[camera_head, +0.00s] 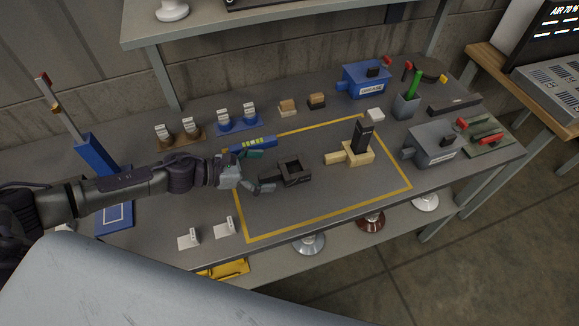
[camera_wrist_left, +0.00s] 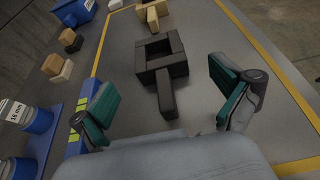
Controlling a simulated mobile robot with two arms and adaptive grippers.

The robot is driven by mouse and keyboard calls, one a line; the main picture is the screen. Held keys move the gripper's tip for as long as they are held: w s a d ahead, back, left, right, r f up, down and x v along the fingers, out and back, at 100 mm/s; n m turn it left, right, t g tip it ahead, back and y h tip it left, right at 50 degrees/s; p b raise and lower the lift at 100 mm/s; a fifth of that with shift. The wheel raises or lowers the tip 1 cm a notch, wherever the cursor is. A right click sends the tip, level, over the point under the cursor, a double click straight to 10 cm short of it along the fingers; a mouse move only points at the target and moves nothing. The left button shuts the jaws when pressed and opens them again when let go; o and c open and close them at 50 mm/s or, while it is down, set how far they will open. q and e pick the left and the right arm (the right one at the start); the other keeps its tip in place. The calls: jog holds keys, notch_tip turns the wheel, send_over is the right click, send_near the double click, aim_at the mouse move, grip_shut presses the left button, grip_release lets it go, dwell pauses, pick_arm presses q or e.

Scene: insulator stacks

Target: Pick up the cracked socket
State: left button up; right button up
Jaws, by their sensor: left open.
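A black square socket (camera_head: 294,170) with an open top and a handle stands on the table inside the yellow outline. In the left wrist view the black socket (camera_wrist_left: 162,58) is ahead, its handle pointing toward me. I cannot make out a crack on it. A tan socket (camera_head: 358,156) with a handle and an upright black block in it stands farther right; part of it shows at the top of the wrist view (camera_wrist_left: 152,14). My left gripper (camera_head: 260,171) is open and empty, its fingers (camera_wrist_left: 163,88) spread on either side of the handle end. My right gripper is not in view.
A blue and yellow bar (camera_head: 253,144) lies close beyond my left gripper. White tags (camera_head: 225,230) stand at the front left. A shelf (camera_head: 290,22) overhangs the back.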

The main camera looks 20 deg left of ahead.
aim_at(284, 169)
pick_arm(q)
jog(key=shift+w+d+f, duration=0.1)
jog(key=shift+w+d, duration=0.15)
jog(key=shift+d, duration=0.05)
jog(key=shift+w+d+f, duration=0.1)
jog(key=p+x, duration=0.1)
jog(key=x, duration=0.3)
jog(key=shift+w+d+f+p, duration=0.15)
jog(key=shift+p, duration=0.2)
jog(key=shift+w+d+f, duration=0.15)
jog(key=shift+d+f, duration=0.05)
jog(key=shift+c, duration=1.7)
jog(key=c, duration=1.1)
jog(key=shift+r, duration=0.1)
jog(key=shift+c, duration=1)
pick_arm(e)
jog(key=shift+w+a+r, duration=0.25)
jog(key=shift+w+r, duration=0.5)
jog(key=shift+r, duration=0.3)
